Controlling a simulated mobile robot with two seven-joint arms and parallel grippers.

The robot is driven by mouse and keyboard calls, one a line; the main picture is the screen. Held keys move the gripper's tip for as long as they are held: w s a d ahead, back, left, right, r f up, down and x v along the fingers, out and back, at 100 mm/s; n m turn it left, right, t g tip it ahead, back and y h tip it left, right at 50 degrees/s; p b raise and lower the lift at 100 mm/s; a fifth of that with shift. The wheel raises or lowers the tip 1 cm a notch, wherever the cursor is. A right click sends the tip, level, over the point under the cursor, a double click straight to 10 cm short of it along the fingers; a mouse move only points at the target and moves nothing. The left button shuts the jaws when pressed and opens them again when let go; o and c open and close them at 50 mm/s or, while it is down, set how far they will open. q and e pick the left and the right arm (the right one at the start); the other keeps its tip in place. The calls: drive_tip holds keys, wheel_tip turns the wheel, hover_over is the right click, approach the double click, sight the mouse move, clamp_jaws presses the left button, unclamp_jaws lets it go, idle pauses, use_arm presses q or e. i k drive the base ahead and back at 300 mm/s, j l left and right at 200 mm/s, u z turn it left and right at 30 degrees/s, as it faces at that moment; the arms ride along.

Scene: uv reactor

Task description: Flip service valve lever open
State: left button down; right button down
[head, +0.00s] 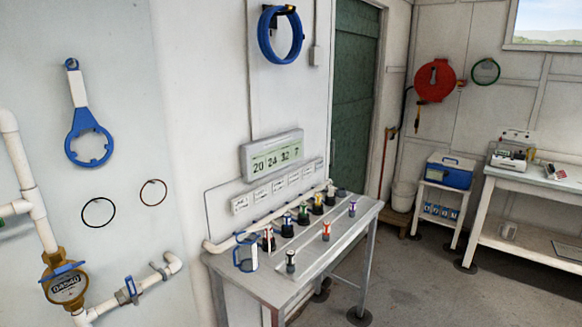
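A small valve with a blue lever (131,287) sits on the white pipe (150,281) at the lower left. The lever appears to stand across the pipe's run; its exact angle is hard to tell at this size. A brass meter (66,287) marked with dark lettering and a blue piece across its top is on the same pipework, to the left of the valve. Neither of my grippers is in view, and nothing touches the lever.
A grey bench (262,286) with several coloured-top items stands right of the valve. A blue ring wrench (78,122) and two thin rings hang on the wall above. A blue cooler (449,172) and another table (530,178) stand far right. Open floor lies between.

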sight(131, 287)
drive_tip(key=u, duration=1.05)
